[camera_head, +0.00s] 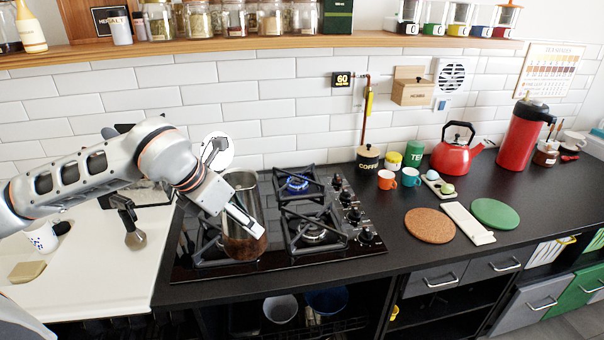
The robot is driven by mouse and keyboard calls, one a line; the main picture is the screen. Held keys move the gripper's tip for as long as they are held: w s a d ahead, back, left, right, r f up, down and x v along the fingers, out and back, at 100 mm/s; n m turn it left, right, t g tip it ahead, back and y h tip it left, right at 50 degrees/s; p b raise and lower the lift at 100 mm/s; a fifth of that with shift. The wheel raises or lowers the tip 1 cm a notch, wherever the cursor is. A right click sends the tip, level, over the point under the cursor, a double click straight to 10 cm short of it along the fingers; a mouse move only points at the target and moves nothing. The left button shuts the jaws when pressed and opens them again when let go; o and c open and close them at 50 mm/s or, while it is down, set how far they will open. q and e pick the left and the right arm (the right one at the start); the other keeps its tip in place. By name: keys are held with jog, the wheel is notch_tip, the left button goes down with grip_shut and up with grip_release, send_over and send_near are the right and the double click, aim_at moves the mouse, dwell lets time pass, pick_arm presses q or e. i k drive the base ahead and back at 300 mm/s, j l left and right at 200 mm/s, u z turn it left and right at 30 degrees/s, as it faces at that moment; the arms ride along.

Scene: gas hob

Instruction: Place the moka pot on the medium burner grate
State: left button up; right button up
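I cannot pick out a moka pot with certainty. A tall steel pot (240,243) stands on the left side of the black gas hob (352,252), over the left grates. On the right side of the hob are a front grate (313,229) with no flame and a back grate (299,186) with a blue flame. Both are empty. My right gripper is not in view.
A red kettle (456,153), a red flask (518,135), cups and canisters stand right of the hob. A cork mat (430,226) and a green mat (495,214) lie nearer. Knobs (353,215) line the hob's right edge. A jar shelf (270,42) runs above.

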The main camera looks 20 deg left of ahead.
aim_at(297, 176)
jog(key=i+l, duration=0.2)
jog(key=i, duration=0.2)
jog(key=i+l, duration=0.15)
jog(key=i, duration=0.3)
